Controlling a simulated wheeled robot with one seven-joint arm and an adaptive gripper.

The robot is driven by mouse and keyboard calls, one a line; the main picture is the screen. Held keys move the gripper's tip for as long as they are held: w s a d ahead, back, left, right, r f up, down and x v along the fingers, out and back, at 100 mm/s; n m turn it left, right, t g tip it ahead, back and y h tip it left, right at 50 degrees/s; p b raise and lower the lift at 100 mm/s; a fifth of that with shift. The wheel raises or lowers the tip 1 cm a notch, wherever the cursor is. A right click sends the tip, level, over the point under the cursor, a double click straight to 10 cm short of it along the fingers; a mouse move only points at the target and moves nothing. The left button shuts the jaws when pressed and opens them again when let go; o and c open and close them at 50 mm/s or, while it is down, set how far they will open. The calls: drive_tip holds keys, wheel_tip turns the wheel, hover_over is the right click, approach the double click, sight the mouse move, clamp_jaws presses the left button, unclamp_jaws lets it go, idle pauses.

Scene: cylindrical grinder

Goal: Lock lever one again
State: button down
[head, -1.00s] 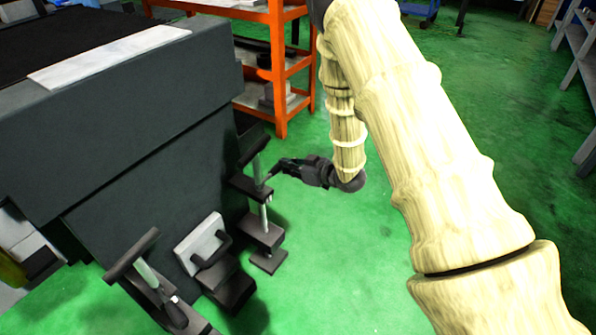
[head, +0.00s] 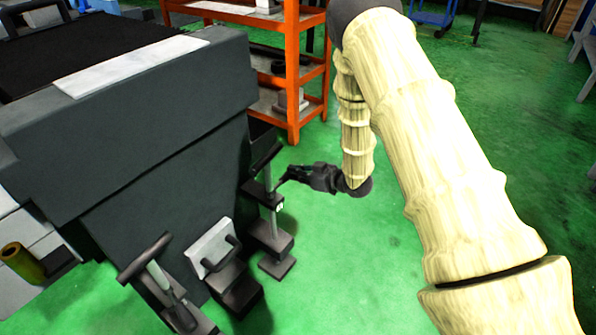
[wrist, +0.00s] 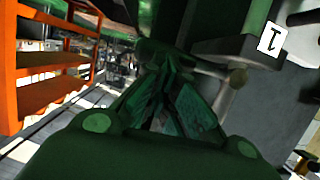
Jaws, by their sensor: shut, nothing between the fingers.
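Lever one (head: 267,172) is a dark crossbar on an upright light rod at the right corner of the dark machine. Its dark block (head: 258,191) carries a small white tag. In the wrist view the tag (wrist: 271,38) reads 1, on a dark block (wrist: 237,50) with a round knob (wrist: 237,77) below it. My gripper (head: 282,182) is shut and empty, with its tips close to the block's right side. In the wrist view the fingers (wrist: 172,65) converge left of the tag. I cannot tell whether they touch the lever.
The dark machine (head: 150,160) fills the left. A second lever (head: 146,258) and a pale plate with a dark handle (head: 210,248) stand at its front. An orange shelf (head: 292,85) is behind my gripper.

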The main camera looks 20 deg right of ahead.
drive_tip(key=shift+w+a+r, duration=0.15)
drive_tip(key=shift+w+a, duration=0.1)
drive_tip(key=shift+a, duration=0.05)
drive_tip(key=shift+r, duration=0.1)
